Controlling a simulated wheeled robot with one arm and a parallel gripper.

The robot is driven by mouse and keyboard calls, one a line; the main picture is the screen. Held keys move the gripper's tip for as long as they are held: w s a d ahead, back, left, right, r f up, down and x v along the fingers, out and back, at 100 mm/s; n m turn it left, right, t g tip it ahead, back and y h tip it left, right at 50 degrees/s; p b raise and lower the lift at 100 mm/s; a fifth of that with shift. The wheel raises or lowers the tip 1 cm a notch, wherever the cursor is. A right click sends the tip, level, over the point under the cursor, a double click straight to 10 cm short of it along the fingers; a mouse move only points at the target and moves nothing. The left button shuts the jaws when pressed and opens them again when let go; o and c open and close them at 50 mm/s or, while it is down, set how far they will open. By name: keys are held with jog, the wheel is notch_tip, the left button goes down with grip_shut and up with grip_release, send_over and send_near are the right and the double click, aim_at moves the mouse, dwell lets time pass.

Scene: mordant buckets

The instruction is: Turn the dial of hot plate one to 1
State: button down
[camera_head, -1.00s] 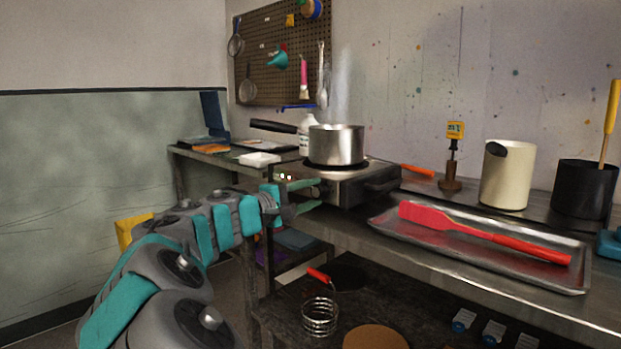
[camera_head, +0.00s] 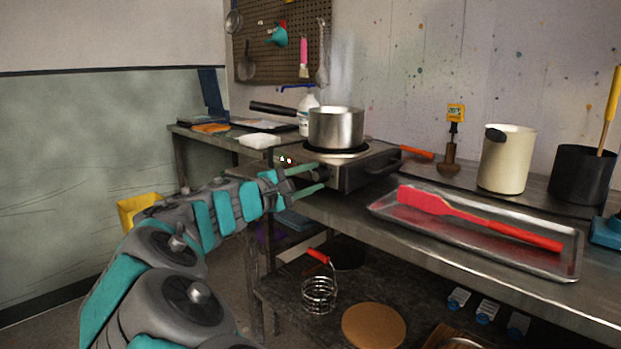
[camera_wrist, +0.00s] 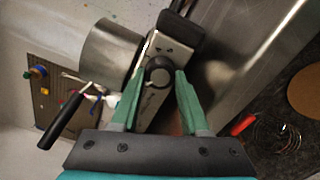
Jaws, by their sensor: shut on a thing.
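The hot plate (camera_head: 362,172) is a metal box with a dark top ring, standing on the steel bench. Its round black dial (camera_wrist: 158,72) shows in the wrist view, on the front panel. My gripper (camera_head: 325,178) reaches the panel from the left, with teal fingers on either side of the dial. In the wrist view my gripper (camera_wrist: 160,74) is shut on the dial. The dial's marking and setting are too small to read. A steel pot (camera_head: 336,128) with a black handle sits on the hot plate, with steam above it.
A metal tray (camera_head: 380,209) with a red spatula (camera_head: 480,220) lies to the right of the hot plate. A cream pot (camera_head: 507,160) and a black pot (camera_head: 580,177) stand behind it. A white bottle (camera_head: 306,110) is behind the hot plate. A lower shelf holds a wire whisk (camera_head: 319,294).

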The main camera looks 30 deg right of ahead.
jog(key=shift+c, duration=2)
grip_release()
jog(key=m+b, duration=0.1)
jog(key=b, duration=0.1)
jog(key=f+m+b, duration=0.1)
jog(key=m+b, duration=0.6)
jog(key=b, duration=0.1)
jog(key=shift+r+b, duration=0.15)
jog(key=shift+b, duration=0.2)
jog(key=m+b, duration=0.5)
jog(key=b, duration=0.1)
jog(key=shift+m, duration=0.3)
jog(key=m+b, duration=0.2)
jog(key=shift+a+m, duration=0.1)
jog(key=shift+m, duration=0.2)
jog(key=shift+r+m+b, duration=0.35)
jog(key=shift+r+m, duration=0.1)
jog(key=shift+m, duration=0.65)
jog(key=shift+r+m+p, duration=0.1)
jog(key=shift+m+p, duration=0.3)
jog(key=shift+m, duration=0.4)
